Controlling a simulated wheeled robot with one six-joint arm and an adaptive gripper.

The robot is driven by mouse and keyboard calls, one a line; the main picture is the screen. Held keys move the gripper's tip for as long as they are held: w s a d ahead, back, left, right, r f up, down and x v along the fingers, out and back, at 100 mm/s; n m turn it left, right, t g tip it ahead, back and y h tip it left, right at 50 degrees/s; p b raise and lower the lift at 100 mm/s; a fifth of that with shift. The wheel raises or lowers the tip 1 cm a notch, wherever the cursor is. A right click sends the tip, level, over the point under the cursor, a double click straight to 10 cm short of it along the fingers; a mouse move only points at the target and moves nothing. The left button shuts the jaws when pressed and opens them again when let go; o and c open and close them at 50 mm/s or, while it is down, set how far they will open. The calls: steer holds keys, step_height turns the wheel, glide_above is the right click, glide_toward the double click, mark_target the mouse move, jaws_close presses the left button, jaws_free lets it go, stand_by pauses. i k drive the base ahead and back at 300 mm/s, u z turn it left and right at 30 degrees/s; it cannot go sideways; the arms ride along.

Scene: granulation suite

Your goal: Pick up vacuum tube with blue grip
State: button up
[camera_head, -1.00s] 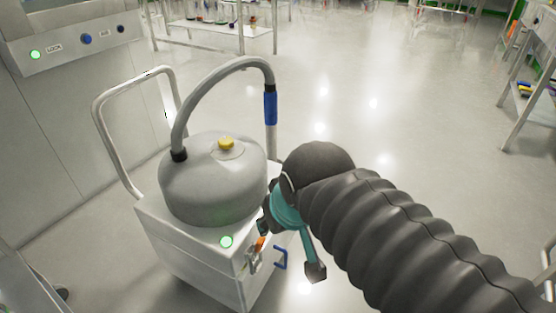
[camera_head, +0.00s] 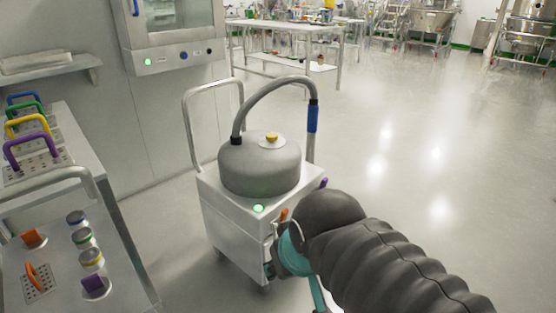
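The vacuum tube (camera_head: 268,88) is a grey hose that arches up from the top of the vacuum. Its right end carries a blue grip (camera_head: 312,119), with a grey metal pipe below it. The vacuum (camera_head: 258,170) is a grey dome with a yellow knob, on a white wheeled cart (camera_head: 232,225). My gripper (camera_head: 291,253) shows only as teal parts low beside the cart's right front, below the blue grip and apart from it. My dark arm hides much of it, and its fingers cannot be made out clearly.
A metal cart (camera_head: 130,262) at left holds colored-handled racks and small jars. A wall cabinet (camera_head: 172,28) stands behind the vacuum. A table (camera_head: 262,24) with glassware stands at the back. The floor (camera_head: 430,150) to the right is clear.

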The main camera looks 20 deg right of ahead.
mark_target(313, 106)
steer(key=u, duration=0.2)
steer(key=i, duration=0.75)
steer(key=z, duration=2.3)
steer(key=i, duration=0.5)
steer(key=z, duration=0.05)
